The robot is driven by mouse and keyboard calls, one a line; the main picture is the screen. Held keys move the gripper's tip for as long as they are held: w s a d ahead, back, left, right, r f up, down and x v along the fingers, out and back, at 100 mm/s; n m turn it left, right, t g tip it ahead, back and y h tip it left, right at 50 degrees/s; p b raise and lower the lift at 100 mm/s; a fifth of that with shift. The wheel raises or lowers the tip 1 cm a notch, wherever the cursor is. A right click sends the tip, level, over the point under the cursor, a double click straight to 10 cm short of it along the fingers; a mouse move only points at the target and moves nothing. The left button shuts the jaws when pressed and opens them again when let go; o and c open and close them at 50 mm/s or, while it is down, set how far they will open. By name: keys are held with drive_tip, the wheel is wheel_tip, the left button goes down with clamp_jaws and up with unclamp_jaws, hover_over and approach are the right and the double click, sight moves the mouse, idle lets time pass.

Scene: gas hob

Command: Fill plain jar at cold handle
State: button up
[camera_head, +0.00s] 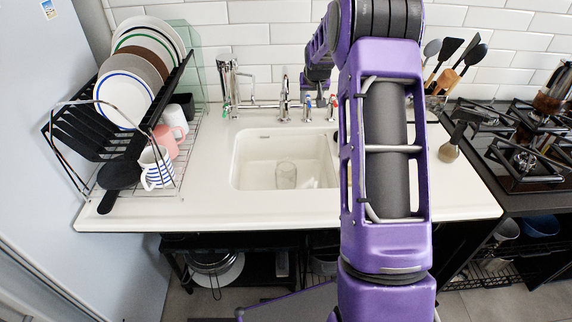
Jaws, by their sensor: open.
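A clear, plain glass jar (286,175) stands upright in the white sink basin (243,160); it looks empty. Behind the basin is a metal tap (284,104) with its spout over the sink. Small fittings with coloured marks show right of the spout; I cannot tell which is the cold handle. My gripper (319,94) is at the back of the sink, by these fittings, pointing down. It is open and holds nothing that I can see. Its fingertips are small and hard to separate from the fittings, so contact cannot be told. My purple arm hides the right side of the sink.
A dish rack (190,150) with plates and mugs stands on the left of the white counter (265,209). A second metal fixture (228,80) is left of the tap. Utensils (447,72) and a gas hob (530,150) are on the right. The counter front is clear.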

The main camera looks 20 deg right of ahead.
sight(309, 103)
drive_tip(key=shift+x, duration=0.9)
drive_tip(key=shift+f+b, duration=0.15)
drive_tip(key=shift+b, duration=0.15)
drive_tip(key=shift+b+x, duration=0.3)
drive_tip(key=shift+x, duration=0.7)
drive_tip(key=shift+w, duration=0.1)
drive_tip(key=shift+s+d, duration=0.15)
drive_tip(key=shift+d, duration=0.4)
drive_tip(key=shift+s+d, duration=0.15)
drive_tip(key=shift+d, duration=0.4)
idle(4.6)
